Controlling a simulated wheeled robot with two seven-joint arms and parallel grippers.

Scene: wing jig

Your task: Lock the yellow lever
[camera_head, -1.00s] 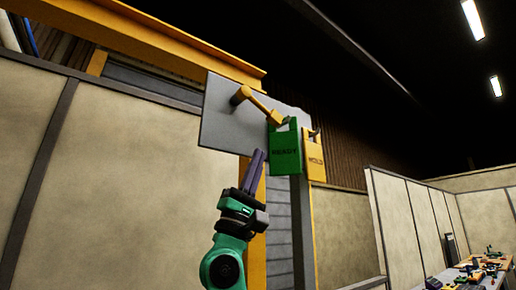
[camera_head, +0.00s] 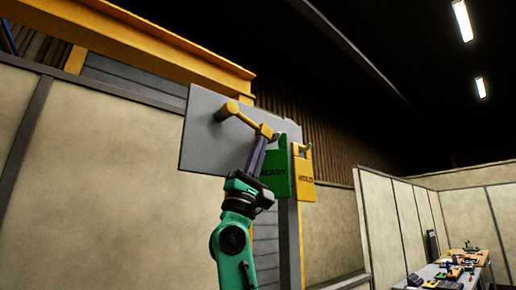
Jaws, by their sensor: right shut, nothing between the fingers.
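The yellow lever (camera_head: 245,117) is on a grey panel (camera_head: 205,140). It runs from a round pivot at the upper left down to a knob end at the right. My right gripper (camera_head: 261,138) is shut and empty, with its purple fingers pointing up. Its fingertips are just under the lever's knob end; I cannot tell whether they touch it. A green tag marked READY (camera_head: 281,180) hangs at the panel's right edge, partly behind my fingers. A yellow tag marked HOLD (camera_head: 304,178) hangs to its right. My left gripper is not in view.
A yellow beam (camera_head: 150,35) runs above the panel. Beige wall panels (camera_head: 110,170) stand behind at the left. A table with small parts (camera_head: 450,272) is far off at the lower right. The space left of the panel looks free.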

